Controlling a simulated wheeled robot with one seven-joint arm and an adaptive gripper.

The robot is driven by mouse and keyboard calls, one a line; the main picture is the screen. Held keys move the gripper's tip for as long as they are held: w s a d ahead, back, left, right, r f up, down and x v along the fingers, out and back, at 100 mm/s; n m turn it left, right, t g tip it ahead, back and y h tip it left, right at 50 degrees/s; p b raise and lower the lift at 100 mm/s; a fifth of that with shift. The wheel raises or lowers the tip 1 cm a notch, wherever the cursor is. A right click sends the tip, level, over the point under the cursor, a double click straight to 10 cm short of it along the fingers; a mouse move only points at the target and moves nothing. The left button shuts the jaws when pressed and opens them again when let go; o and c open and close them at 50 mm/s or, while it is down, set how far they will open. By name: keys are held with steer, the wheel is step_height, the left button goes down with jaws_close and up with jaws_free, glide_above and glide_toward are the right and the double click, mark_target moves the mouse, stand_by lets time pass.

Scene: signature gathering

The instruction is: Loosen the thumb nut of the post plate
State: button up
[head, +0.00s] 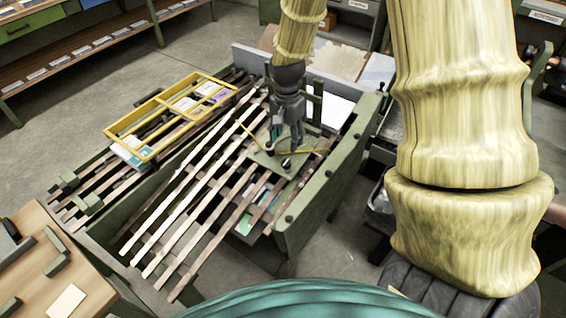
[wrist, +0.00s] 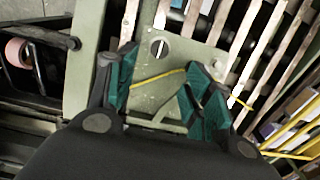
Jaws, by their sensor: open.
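The post plate (head: 262,160) is a flat green plate on the slatted bench frame in the head view. It also shows in the wrist view (wrist: 150,104). A round pale head with a dark slit (wrist: 158,47) stands on it, perhaps the thumb nut, just beyond my fingertips. In the head view a small dark-topped knob (head: 286,162) is on the plate in front of my gripper (head: 286,143). I cannot tell whether these are the same part. My gripper (wrist: 159,62) is open, its teal-padded fingers apart above the plate, with nothing seen held between them.
A yellow cord (wrist: 160,78) crosses the plate beneath the fingers. Pale slats (head: 205,190) run diagonally beside the plate. A yellow frame (head: 172,112) lies on the slats at left. A green side rail (head: 318,200) bounds the right. A wooden table (head: 50,265) is at lower left.

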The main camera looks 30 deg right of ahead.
mark_target(286, 162)
steer(key=shift+f+p, duration=0.35)
steer(key=shift+f, duration=4.8)
steer(key=c, duration=1)
